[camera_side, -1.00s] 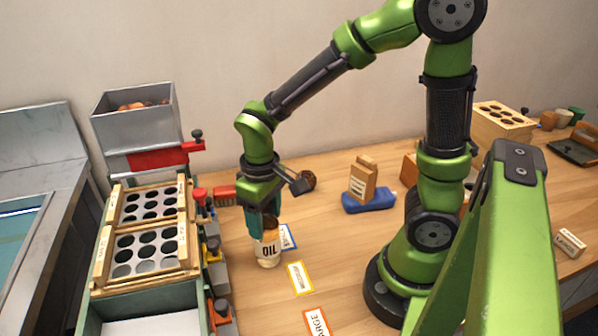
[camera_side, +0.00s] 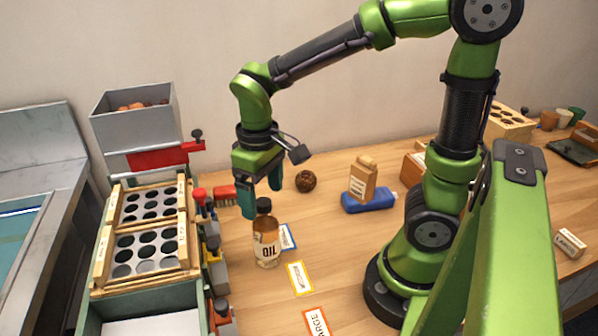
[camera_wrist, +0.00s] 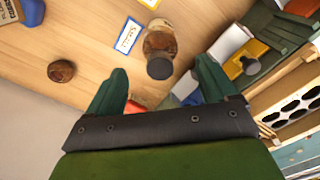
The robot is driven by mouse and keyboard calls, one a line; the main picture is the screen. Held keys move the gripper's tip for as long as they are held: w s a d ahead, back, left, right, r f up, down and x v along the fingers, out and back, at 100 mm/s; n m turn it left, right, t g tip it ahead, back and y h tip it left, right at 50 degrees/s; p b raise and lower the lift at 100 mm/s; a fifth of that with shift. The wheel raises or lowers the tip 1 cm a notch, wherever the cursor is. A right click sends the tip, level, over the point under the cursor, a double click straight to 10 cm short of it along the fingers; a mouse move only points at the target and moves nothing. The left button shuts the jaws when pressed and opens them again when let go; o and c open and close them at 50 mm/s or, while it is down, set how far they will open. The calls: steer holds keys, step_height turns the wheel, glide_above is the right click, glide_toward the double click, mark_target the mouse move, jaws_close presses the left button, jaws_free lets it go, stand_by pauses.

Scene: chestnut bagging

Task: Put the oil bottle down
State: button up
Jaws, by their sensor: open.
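The oil bottle (camera_side: 266,242) stands upright on the wooden table (camera_side: 340,265), with a dark cap and amber contents behind its OIL label. In the wrist view the bottle (camera_wrist: 160,45) lies ahead of the fingertips, seen from its cap end.
Left of the bottle stands a sorting unit with a holed tray (camera_side: 145,252). Blue-, yellow- (camera_side: 299,278) and orange-edged cards lie near the bottle.

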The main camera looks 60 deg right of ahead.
step_height(320, 180, up, 5)
steer(key=shift+f, duration=0.1)
steer(key=shift+s+d+r, duration=0.1)
steer(key=shift+r, duration=0.5)
steer(key=s+m+t, duration=0.1)
steer(key=t, duration=0.1)
steer(key=s+d+r+m+t+y, duration=0.1)
steer(key=s+t, duration=0.1)
steer(key=t, duration=0.1)
steer(key=s+r+m+t+y, duration=0.1)
steer(key=s+m+t, duration=0.1)
steer(key=shift+s+d, duration=0.1)
steer(key=shift+d, duration=0.15)
